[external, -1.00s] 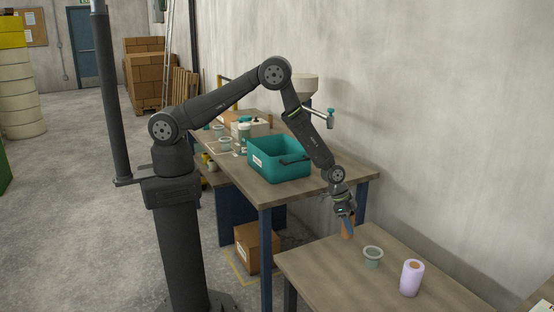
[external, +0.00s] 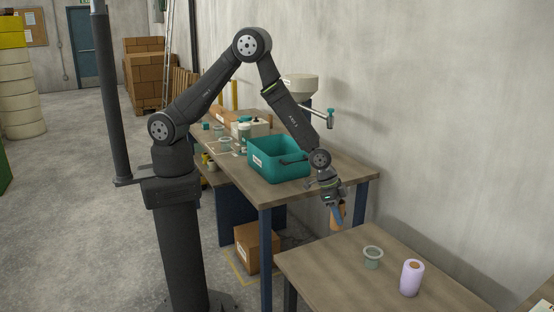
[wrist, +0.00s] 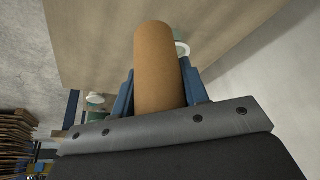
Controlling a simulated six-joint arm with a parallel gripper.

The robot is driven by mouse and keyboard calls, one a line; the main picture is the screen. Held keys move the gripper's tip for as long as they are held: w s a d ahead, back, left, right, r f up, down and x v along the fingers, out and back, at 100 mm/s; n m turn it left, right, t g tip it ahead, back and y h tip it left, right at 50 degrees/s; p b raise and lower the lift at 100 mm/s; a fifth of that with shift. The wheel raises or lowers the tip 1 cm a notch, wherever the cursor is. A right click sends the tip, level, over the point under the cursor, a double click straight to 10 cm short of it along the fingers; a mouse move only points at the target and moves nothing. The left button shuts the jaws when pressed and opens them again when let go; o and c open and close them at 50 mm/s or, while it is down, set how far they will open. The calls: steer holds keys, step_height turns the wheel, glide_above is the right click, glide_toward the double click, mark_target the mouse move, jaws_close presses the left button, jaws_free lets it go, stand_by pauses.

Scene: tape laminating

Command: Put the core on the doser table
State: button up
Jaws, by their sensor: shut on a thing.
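The core is a plain brown cardboard tube. It shows in the external view (external: 337,222) and large in the wrist view (wrist: 157,60). My gripper (external: 336,213) is shut on it, with a blue finger on either side of the core in the wrist view (wrist: 159,90). The core hangs below the gripper, slightly tilted, near the back left edge of the front table. The doser table (external: 348,172) is the longer wooden table behind, carrying a hopper-like doser (external: 299,87). My gripper is in front of its near right end.
The front table (external: 325,275) holds a grey-green flanged cup (external: 373,257) and a lilac roll (external: 411,277). A teal bin (external: 278,160) stands on the doser table, with several small items behind it. The doser table's near right corner looks clear. A wall runs along the right.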

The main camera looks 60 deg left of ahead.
step_height(320, 180, up, 20)
steer(key=w+a+n+t+y, duration=0.1)
steer(key=w+a+n, duration=0.1)
steer(key=w+a, duration=0.5)
steer(key=w+a+n, duration=0.2)
steer(key=w+a, duration=0.2)
steer(key=a, duration=0.6)
steer(key=w+a+n+y, duration=0.3)
steer(key=a+n, duration=0.3)
steer(key=a, duration=2.6)
steer(key=s+a+n+y, duration=0.1)
steer(key=s+a+n, duration=0.2)
steer(key=s+a, duration=0.65)
steer(key=s+a+n+y, duration=0.1)
steer(key=s+a+n, duration=0.25)
steer(key=a, duration=1.05)
steer(key=s+a+n+y, duration=0.1)
steer(key=s+a+n, duration=0.1)
steer(key=s+a, duration=0.75)
steer(key=shift+g, duration=0.3)
steer(key=shift+s+a+f, duration=0.5)
steer(key=shift+a+f, duration=1.7)
steer(key=shift+f, duration=0.55)
steer(key=shift+s+a+f, duration=0.5)
steer(key=shift+a+f, duration=1.7)
steer(key=shift+f, duration=0.55)
steer(key=shift+s+a+f, duration=0.5)
steer(key=shift+a+f, duration=1.7)
steer(key=shift+f, duration=0.55)
